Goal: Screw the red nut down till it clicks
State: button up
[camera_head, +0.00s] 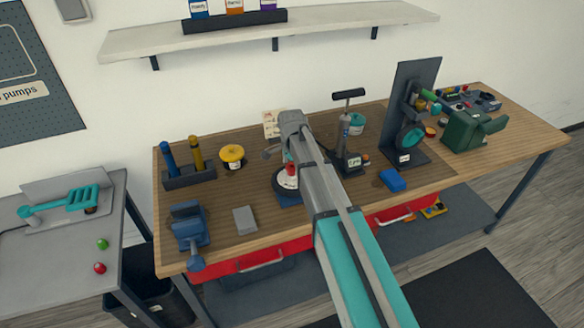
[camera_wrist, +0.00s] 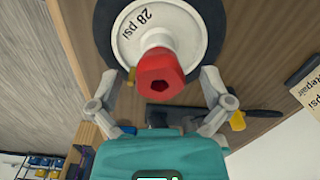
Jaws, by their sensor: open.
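The red nut (camera_wrist: 161,78), with a dark hexagonal recess in its face, sits at the middle of a white wheel hub (camera_wrist: 190,20) marked "28 psi" in the wrist view. A dark tyre (camera_wrist: 104,18) rings the hub. My gripper (camera_wrist: 160,82) is open, one finger on each side of the nut, with gaps between fingers and nut. In the head view the wheel (camera_head: 286,182) lies on the workbench, with a bit of the red nut (camera_head: 291,169) showing beside my arm. My arm hides part of the wheel, and how far down the nut sits is unclear.
The wooden workbench (camera_head: 245,200) also holds a yellow-topped tub (camera_head: 232,154), a blue vise (camera_head: 188,226), a grey block (camera_head: 245,220), a floor pump (camera_head: 346,140), a blue block (camera_head: 393,180) and a green machine (camera_head: 470,130). A side table (camera_head: 50,250) stands at left.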

jog(key=c, duration=1.2)
jog(key=shift+m, duration=2.6)
jog(key=m, duration=0.4)
jog(key=shift+m, duration=2.3)
jog(key=o, duration=1.2)
jog(key=shift+n, duration=0.5)
